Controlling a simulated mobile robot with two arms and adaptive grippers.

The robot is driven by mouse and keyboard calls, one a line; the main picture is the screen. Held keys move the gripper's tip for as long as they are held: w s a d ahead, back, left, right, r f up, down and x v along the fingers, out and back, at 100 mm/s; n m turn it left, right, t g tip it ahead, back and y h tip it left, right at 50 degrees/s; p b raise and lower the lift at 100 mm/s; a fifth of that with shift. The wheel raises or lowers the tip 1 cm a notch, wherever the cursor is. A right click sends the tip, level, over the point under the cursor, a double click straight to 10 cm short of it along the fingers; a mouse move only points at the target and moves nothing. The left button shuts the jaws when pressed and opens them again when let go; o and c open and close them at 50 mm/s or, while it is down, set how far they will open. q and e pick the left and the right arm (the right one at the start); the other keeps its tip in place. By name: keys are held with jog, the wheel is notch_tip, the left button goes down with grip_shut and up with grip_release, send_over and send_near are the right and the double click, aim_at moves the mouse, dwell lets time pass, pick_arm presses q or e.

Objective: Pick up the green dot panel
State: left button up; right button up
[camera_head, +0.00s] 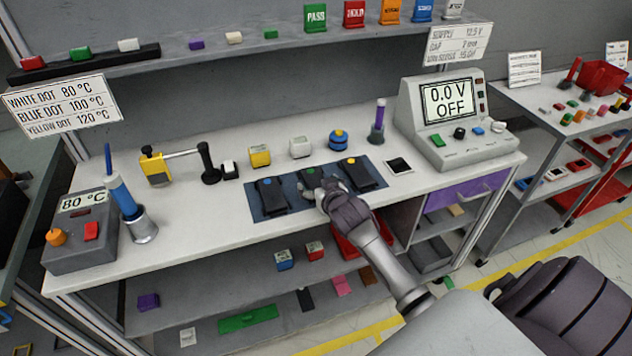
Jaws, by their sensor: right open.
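The green dot panel (312,177) is a small dark panel, the middle one of three on a dark blue mat (256,208) on the workbench. Its upper part shows; its lower part is hidden behind my right gripper. My right gripper (322,190) is open over the near part of this panel, its arm reaching in from the lower right. I cannot tell whether the fingers touch the panel. My left gripper is not in view.
A blue dot panel (270,195) lies close on the left and a yellow dot panel (362,174) close on the right. Behind stand a yellow block (260,156), a white block (300,147) and a blue round part (338,140). A power supply (447,115) stands to the right.

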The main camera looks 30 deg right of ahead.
jog(key=shift+w+f, duration=0.1)
jog(key=shift+w, duration=0.2)
jog(key=c, duration=1.1)
jog(key=shift+c, duration=0.9)
